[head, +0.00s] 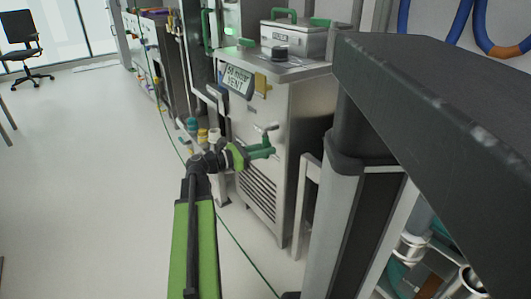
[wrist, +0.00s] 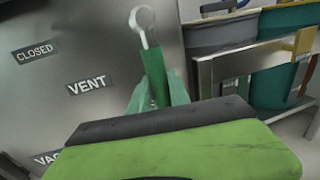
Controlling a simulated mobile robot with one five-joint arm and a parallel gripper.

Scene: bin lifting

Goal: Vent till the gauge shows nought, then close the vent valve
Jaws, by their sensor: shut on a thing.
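The vent valve (head: 267,129) is a small silver lever on the front of a steel cabinet. Its round-ended metal lever (wrist: 144,28) also shows in the wrist view, standing up beyond my fingers. My gripper (head: 266,149) has green fingers and is shut on the valve lever; the fingers hide its lower part. The fingers also show in the wrist view (wrist: 158,86). The gauge (head: 237,79) is a lit display above the valve and appears to read 58 mbar, with VENT below. In the wrist view, a CLOSED label (wrist: 35,52) and a VENT label (wrist: 87,85) are left of the lever.
A steel box with green handles (head: 294,40) stands on top of the cabinet (head: 302,130). A dark slab on a grey post fills the right side of the head view. Several coloured fittings stand left of the cabinet. The floor (head: 90,180) at left is clear, with a chair (head: 22,42) far back.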

